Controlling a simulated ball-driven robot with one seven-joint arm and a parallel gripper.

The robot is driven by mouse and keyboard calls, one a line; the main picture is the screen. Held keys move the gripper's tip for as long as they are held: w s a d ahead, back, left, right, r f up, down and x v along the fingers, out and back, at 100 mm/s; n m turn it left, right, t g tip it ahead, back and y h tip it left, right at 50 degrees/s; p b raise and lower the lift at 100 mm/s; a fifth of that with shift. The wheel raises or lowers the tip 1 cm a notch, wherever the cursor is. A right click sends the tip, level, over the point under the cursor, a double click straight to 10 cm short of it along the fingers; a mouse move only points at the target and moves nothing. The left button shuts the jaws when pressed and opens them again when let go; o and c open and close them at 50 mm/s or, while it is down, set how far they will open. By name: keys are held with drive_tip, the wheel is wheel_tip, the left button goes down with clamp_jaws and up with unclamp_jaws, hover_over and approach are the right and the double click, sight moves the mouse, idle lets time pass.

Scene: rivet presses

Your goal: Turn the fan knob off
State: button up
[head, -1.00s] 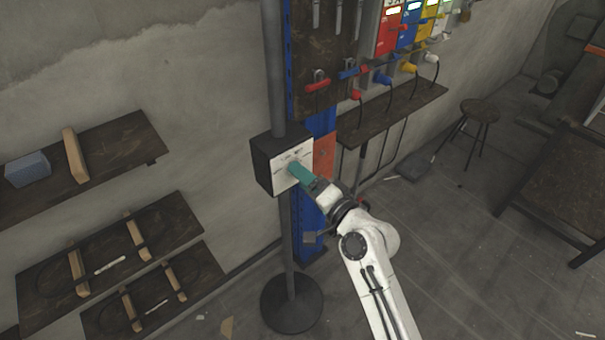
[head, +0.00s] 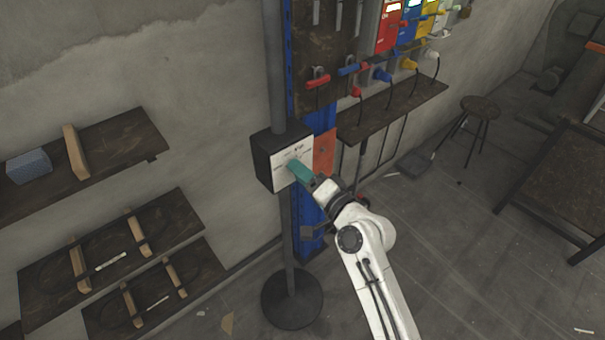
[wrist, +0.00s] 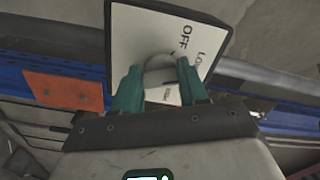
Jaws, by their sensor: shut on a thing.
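The fan control box (head: 283,157) is dark with a white front plate and is mounted on a grey pole. In the wrist view the white plate (wrist: 139,38) carries the words OFF and LOW and other small lettering. A grey rounded knob (wrist: 160,72) sits on the plate. My gripper (head: 292,165) reaches the plate from the lower right in the head view. In the wrist view its two teal fingers (wrist: 160,84) stand on either side of the knob, shut on it. The fingers hide part of the knob in the head view, so its pointing direction is unclear.
The pole stands on a round dark base (head: 291,299). A blue upright with an orange panel (head: 324,152) is just right of the box. A dark wall shelf (head: 392,108) lies beyond, with coloured plugs above it. Wooden shelves (head: 110,262) are at left.

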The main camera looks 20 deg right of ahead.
drive_tip(key=shift+f+n+b, duration=0.15)
drive_tip(key=shift+n+b, duration=0.15)
drive_tip(key=shift+b, duration=0.2)
drive_tip(key=n+b, duration=0.8)
drive_tip(key=b, duration=0.1)
drive_tip(key=shift+d+f, duration=0.1)
drive_tip(key=shift+d, duration=0.05)
drive_tip(key=shift+n, duration=0.3)
drive_tip(key=o, duration=1.1)
drive_tip(key=shift+c, duration=0.2)
